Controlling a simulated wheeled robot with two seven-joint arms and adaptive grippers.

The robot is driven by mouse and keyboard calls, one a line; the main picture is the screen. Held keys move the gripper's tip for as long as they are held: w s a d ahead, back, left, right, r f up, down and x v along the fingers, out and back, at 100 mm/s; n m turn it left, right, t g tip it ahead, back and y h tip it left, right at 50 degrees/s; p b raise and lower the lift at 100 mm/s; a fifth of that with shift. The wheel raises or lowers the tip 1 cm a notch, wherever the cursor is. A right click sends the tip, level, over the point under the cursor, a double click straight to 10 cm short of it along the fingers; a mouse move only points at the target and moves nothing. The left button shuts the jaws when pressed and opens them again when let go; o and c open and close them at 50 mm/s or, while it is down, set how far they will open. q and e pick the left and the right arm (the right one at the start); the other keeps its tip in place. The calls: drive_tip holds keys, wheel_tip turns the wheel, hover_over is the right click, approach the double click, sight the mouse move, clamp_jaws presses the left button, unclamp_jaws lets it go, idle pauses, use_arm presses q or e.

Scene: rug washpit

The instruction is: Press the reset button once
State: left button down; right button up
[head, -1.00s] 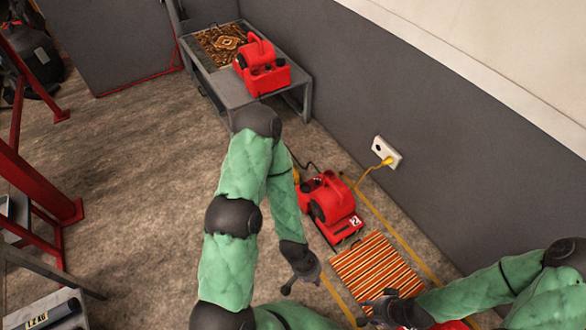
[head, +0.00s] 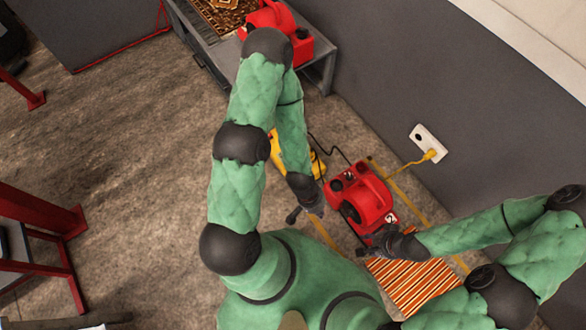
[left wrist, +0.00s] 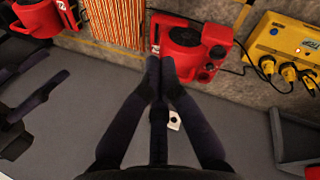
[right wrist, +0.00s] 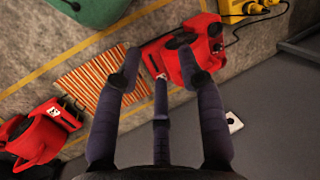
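A yellow power box (left wrist: 285,50) with plugged-in cords, a blue spot and a small orange light shows at right in the left wrist view. In the head view the yellow box (head: 277,150) is partly hidden behind my left arm. I cannot make out which part is the reset button. My left gripper (head: 305,213) is beside the box's near end and the red blower; its fingertips are together and empty in the left wrist view (left wrist: 160,65). My right gripper (head: 372,250) is above the blower's near edge; its fingers are apart and empty in the right wrist view (right wrist: 160,65).
A red blower (head: 360,195) stands by the wall near an orange striped rug (head: 415,285). A wall socket (head: 428,143) has a yellow cord. A grey bench (head: 318,70) holds another red blower (head: 275,25). Red frames stand at left; the floor between is open.

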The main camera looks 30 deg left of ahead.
use_arm(q)
drive_tip(key=shift+s, duration=0.1)
use_arm(e)
drive_tip(key=o, duration=0.3)
drive_tip(key=shift+o, duration=0.6)
drive_tip(key=shift+f+b, duration=0.45)
drive_tip(key=shift+f, duration=0.05)
use_arm(q)
drive_tip(key=w+a+f+n+t, duration=0.2)
drive_tip(key=w+a+f+n, duration=0.2)
drive_tip(key=w+f, duration=0.6)
drive_tip(key=w+a+f+n+t, duration=0.3)
drive_tip(key=w+a+f, duration=0.2)
drive_tip(key=w+f, duration=0.5)
drive_tip(key=w+a+f+n+t+y+b, duration=0.1)
drive_tip(key=w+a+f+n, duration=0.1)
drive_tip(key=a+f, duration=0.5)
drive_tip(key=w+a+f+n+t+y+b, duration=0.1)
drive_tip(key=w+a+f+n+t, duration=0.1)
drive_tip(key=a+f+n, duration=0.2)
wheel_tip(320, 180, down, 6)
drive_tip(key=a, duration=0.3)
drive_tip(key=shift+r+n+t, duration=0.25)
drive_tip(key=shift+n+t, duration=0.05)
use_arm(e)
wheel_tip(320, 180, down, 2)
drive_tip(key=shift+f, duration=0.15)
use_arm(q)
drive_tip(key=shift+f, duration=0.1)
